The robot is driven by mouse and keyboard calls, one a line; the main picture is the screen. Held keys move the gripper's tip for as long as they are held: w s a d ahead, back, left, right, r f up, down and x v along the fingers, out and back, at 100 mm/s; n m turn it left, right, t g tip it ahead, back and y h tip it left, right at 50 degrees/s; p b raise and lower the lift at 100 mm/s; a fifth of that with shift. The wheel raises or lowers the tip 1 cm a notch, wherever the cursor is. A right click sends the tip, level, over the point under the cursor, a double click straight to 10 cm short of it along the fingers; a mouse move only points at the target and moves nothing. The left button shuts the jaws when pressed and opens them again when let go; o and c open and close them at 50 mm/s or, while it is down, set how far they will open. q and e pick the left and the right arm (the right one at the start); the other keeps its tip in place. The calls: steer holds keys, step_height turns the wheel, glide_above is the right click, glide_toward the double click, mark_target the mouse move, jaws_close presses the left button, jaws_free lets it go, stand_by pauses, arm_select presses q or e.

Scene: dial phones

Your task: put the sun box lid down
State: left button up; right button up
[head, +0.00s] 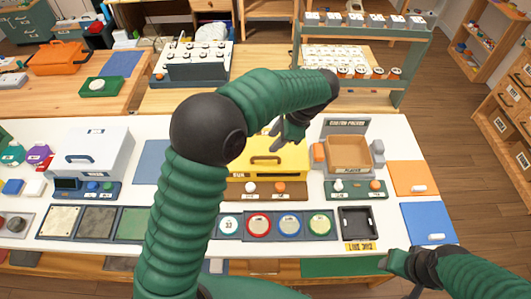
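The yellow sun box (290,163) stands in the middle of the white table, with a "SUN" label and knobs on its front base. Its lid shows a dark-edged handle (267,160); the lid looks down over the box, but my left arm hides its left part. My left gripper (284,132) is above the back edge of the box, fingers pointing down and apart, with nothing seen between them. I cannot tell whether it touches the lid. My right gripper (392,263) is low at the table's front right edge, away from the box; its fingers are too small to judge.
A white lidded box (90,150) stands to the left. An orange-brown tray box (348,153) stands close to the right of the sun box. Round dials (258,225) and a black tray (357,222) lie in front. Orange and blue mats (428,222) lie at right.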

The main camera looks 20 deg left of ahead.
arm_select(q)
steer(key=s+d+f+n+t+h, duration=0.1)
steer(key=s+f+n+t+h, duration=0.1)
steer(key=s+f+n+h, duration=0.2)
steer(key=s+f+n, duration=0.3)
steer(key=s+n, duration=0.5)
steer(key=s, duration=0.7)
steer(key=shift+f+t+h, duration=0.2)
steer(key=shift+t+h, duration=0.1)
steer(key=shift+h, duration=0.1)
